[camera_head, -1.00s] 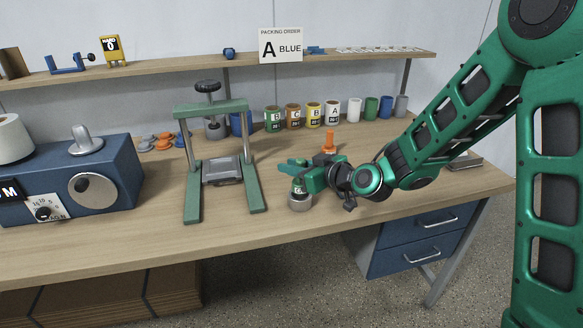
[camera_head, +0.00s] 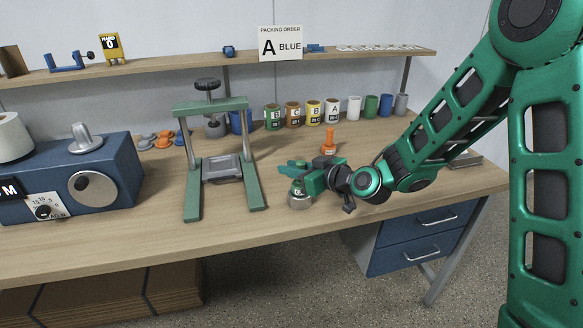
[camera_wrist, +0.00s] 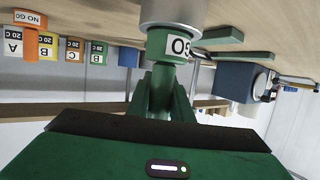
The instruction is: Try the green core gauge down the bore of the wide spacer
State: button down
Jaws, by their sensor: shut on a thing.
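The green core gauge, marked GO in the wrist view (camera_wrist: 168,47), is upright in my gripper; it also shows in the head view (camera_head: 298,187). The wide spacer is a short grey ring (camera_head: 300,204) standing on the table under the gauge; it also shows in the wrist view (camera_wrist: 172,12). My gripper (camera_head: 290,169) is shut on the gauge's narrow handle. The gauge's broad lower end meets the spacer's mouth and seems partly inside it. The bore is hidden, so the depth cannot be told.
The orange NO GO gauge (camera_head: 329,139) stands behind my gripper. A green press frame (camera_head: 250,160) is to the left, with a blue machine (camera_head: 110,175) beyond it. Several cups (camera_head: 332,112) line the back. The table front right of the spacer is clear.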

jog(key=shift+f, duration=1.95)
jog(key=c, duration=1.5)
grip_release()
